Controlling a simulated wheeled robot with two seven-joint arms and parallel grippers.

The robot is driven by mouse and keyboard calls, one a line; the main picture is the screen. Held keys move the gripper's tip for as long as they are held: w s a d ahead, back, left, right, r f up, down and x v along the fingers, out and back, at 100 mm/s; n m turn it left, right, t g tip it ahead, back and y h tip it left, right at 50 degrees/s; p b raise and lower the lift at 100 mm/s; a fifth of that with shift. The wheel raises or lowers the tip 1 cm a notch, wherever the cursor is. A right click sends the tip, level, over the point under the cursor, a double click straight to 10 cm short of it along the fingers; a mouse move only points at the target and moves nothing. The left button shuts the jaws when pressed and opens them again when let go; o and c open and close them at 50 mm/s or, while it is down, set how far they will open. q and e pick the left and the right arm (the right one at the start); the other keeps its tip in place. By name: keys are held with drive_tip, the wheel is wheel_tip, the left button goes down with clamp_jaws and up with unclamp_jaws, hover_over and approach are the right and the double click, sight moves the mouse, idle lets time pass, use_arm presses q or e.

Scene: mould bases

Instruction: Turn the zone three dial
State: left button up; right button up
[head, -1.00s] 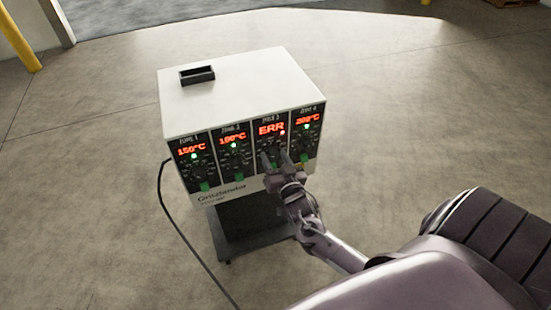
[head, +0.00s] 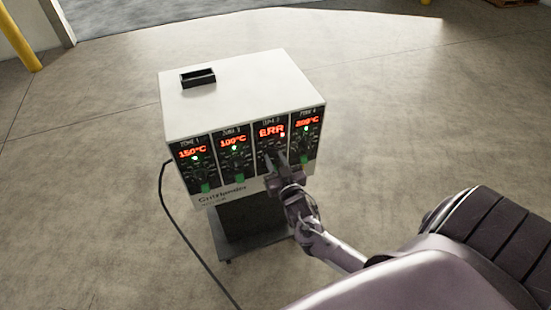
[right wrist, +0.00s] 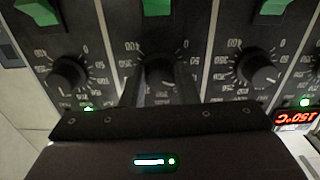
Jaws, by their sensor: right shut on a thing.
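The white controller box (head: 240,88) has a black front with several zone panels side by side. The zone three panel's display (head: 271,131) reads ERR in red, with a red light beside it. My right gripper (head: 275,160) is in front of the lower part of that panel, shut on the zone three dial, which it mostly hides in the head view. In the right wrist view, which shows the panel upside down, the black zone three dial (right wrist: 161,72) sits between my two dark fingers, one on each side. My left gripper is not in view.
Neighbouring dials stand close on both sides, zone four (right wrist: 69,74) and zone two (right wrist: 254,68) in the right wrist view. Green switches (head: 205,186) sit below the dials. A black tray (head: 198,77) lies on top of the box. The surrounding floor is clear apart from a cable (head: 184,237).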

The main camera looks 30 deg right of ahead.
drive_tip(key=n+p, duration=0.1)
drive_tip(key=n, duration=0.2)
drive_tip(key=shift+r+n, duration=0.15)
drive_tip(key=shift+n, duration=0.25)
drive_tip(key=n+p, duration=0.1)
drive_tip(key=n, duration=0.2)
drive_tip(key=shift+n+p, duration=0.3)
drive_tip(key=n+p, duration=0.1)
drive_tip(key=n, duration=0.2)
drive_tip(key=shift+d, duration=0.1)
drive_tip(key=shift+n+p, duration=0.35)
drive_tip(key=shift+n, duration=1.15)
drive_tip(key=o, duration=1)
drive_tip(key=shift+c, duration=0.2)
